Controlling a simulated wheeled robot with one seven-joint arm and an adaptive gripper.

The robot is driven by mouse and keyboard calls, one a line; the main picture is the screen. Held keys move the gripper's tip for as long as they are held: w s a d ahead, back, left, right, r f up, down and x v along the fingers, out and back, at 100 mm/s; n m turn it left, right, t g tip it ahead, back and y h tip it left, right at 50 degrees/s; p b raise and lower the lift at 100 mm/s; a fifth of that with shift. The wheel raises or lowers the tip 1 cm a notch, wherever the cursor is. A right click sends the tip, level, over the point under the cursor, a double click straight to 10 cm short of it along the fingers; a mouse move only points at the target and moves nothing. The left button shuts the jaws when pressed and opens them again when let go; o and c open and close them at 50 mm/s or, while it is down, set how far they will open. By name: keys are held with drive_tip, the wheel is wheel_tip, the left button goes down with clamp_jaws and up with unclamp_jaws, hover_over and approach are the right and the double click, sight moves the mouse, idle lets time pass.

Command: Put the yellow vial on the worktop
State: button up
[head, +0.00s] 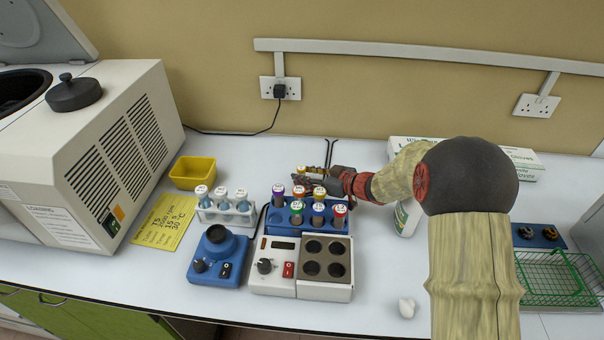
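The yellow vial (319,194) appears to stand in the back row of a blue rack (328,228), at its right end, with a pale label on its cap. Several other vials with purple, orange and red caps stand in the same rack. My gripper (306,176) is low over the white worktop (385,270), just behind the rack and close to the back-row vials. A small amber-and-white patch shows at its fingers; I cannot tell what it is. The fingers are too small and overlapped to tell whether they are open or shut.
A white rack with blue-filled flasks (224,206), a yellow tray (193,172) and a centrifuge (95,160) are to the left. A blue mixer (216,262) and a heater block (325,270) stand in front. A green wire basket (555,280) is at right. Worktop right of the heater is mostly clear.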

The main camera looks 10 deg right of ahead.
drive_tip(key=p+v, duration=0.1)
drive_tip(key=v, duration=0.4)
drive_tip(key=shift+r+p, duration=0.1)
drive_tip(key=shift+p, duration=0.3)
drive_tip(key=shift+s+d+r, duration=0.1)
drive_tip(key=shift+d+r, duration=0.1)
drive_tip(key=shift+r, duration=0.05)
drive_tip(key=d+r+m+t+h, duration=0.25)
drive_tip(key=d+r+h, duration=0.35)
drive_tip(key=r, duration=0.6)
drive_tip(key=s+d+r+m+g+h, duration=0.1)
drive_tip(key=s+d+r+m+h, duration=0.1)
drive_tip(key=s+r+m+h, duration=0.25)
drive_tip(key=s+a+g, duration=0.2)
drive_tip(key=s+a, duration=0.1)
drive_tip(key=s, duration=0.7)
drive_tip(key=s+a+f+g+y, duration=0.1)
drive_tip(key=s+a+g, duration=0.1)
drive_tip(key=s, duration=0.9)
drive_tip(key=s+a+g+y, duration=0.1)
drive_tip(key=s+a, duration=0.3)
drive_tip(key=s, duration=0.7)
drive_tip(key=shift+a+f+m+g, duration=0.25)
drive_tip(key=shift+m+g, duration=0.15)
drive_tip(key=shift+g, duration=0.35)
